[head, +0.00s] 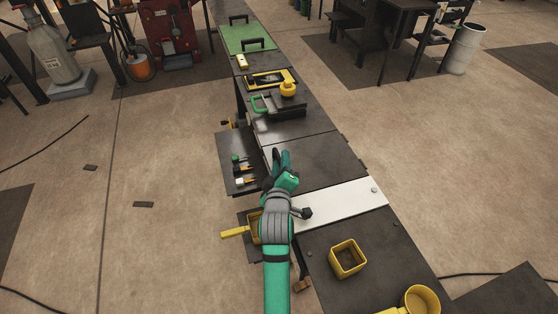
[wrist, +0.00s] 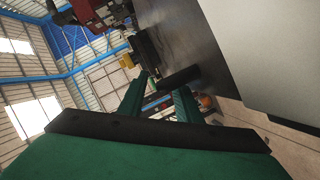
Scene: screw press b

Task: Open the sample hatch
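My gripper (head: 283,162) is over the left edge of the long dark bench, pointing away from the body camera. In the wrist view its two green fingers (wrist: 158,100) stand apart with background showing between them. A short dark cylinder (wrist: 180,78) shows near the fingertips; I cannot tell whether it touches them. A pale flat panel (head: 345,204) crosses the bench just right of my wrist, with a black knob (head: 306,213) at its left end. The pale panel also fills the upper right of the wrist view (wrist: 275,50). I cannot tell for certain which part is the sample hatch.
A yellow open box (head: 347,259) and a yellow cup (head: 421,300) stand on the near bench. A side tray (head: 238,148) with small tools and a yellow-handled scoop (head: 235,233) lie left. A green panel with black handles (head: 246,37) is at the far end.

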